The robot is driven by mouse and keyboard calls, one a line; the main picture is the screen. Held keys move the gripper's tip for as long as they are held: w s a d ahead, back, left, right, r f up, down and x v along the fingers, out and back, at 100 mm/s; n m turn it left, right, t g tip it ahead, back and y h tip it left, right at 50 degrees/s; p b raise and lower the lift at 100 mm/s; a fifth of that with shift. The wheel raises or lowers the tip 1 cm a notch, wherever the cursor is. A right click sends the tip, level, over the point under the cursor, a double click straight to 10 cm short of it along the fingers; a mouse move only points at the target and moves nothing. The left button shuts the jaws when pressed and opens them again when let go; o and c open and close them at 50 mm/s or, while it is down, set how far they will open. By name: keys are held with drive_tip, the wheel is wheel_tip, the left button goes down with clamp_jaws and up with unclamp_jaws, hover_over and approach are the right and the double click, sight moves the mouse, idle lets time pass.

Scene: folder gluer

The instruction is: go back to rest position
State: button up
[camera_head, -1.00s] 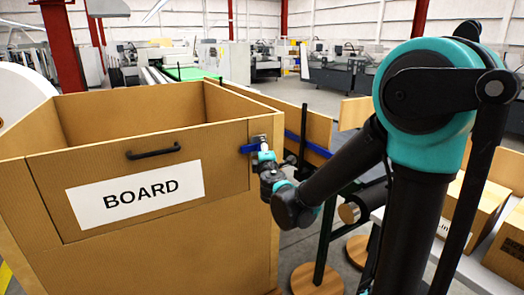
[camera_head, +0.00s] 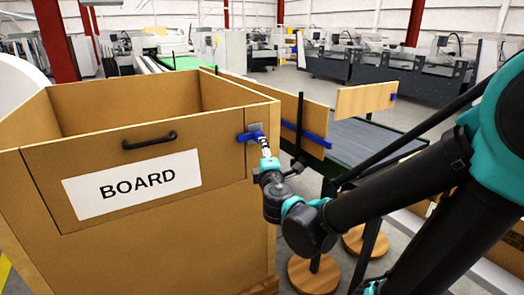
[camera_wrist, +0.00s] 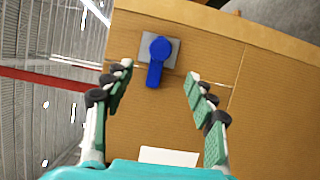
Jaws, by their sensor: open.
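My gripper (camera_wrist: 159,86) is open and empty in the wrist view, its two fingers spread apart. The blue latch handle (camera_wrist: 157,60) on a grey plate (camera_wrist: 172,52) shows beyond the fingertips, between them and apart from them. In the head view my gripper (camera_head: 265,150) is at the right end of the box front, close to the blue latch (camera_head: 250,136). The large brown box (camera_head: 150,235) has a front panel with a black handle (camera_head: 150,140) and a white BOARD label (camera_head: 131,184). My arm reaches in from the right.
Right of the box stand a wooden panel (camera_head: 366,99) and a dark conveyor bed (camera_head: 365,140), with round wooden feet (camera_head: 314,274) on the floor below. Machines (camera_head: 388,70) line the back of the hall.

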drive_tip(key=shift+d, duration=0.1)
drive_tip(key=s+d+f+m+g+h, duration=0.1)
drive_tip(key=d+f+m+g+h, duration=0.1)
drive_tip(key=d+f+m, duration=0.35)
drive_tip(key=d+f+m+g+h, duration=0.2)
drive_tip(key=d+f+m+h, duration=0.1)
drive_tip(key=d, duration=0.6)
drive_tip(key=s+d+f+m+g+h, duration=0.1)
drive_tip(key=d+f+m+g+h, duration=0.1)
drive_tip(key=d+f+m, duration=0.35)
drive_tip(key=s+d+f+m+g+y, duration=0.3)
drive_tip(key=s+f+m+g, duration=0.3)
drive_tip(key=s+f, duration=0.3)
drive_tip(key=s+d+g, duration=0.1)
drive_tip(key=s, duration=0.3)
drive_tip(key=shift+s+f, duration=0.15)
drive_tip(key=shift+f, duration=0.2)
drive_tip(key=shift+s+a+f+y, duration=0.1)
drive_tip(key=shift+s+a+y, duration=0.2)
drive_tip(key=shift+a, duration=0.05)
drive_tip(key=shift+c, duration=0.4)
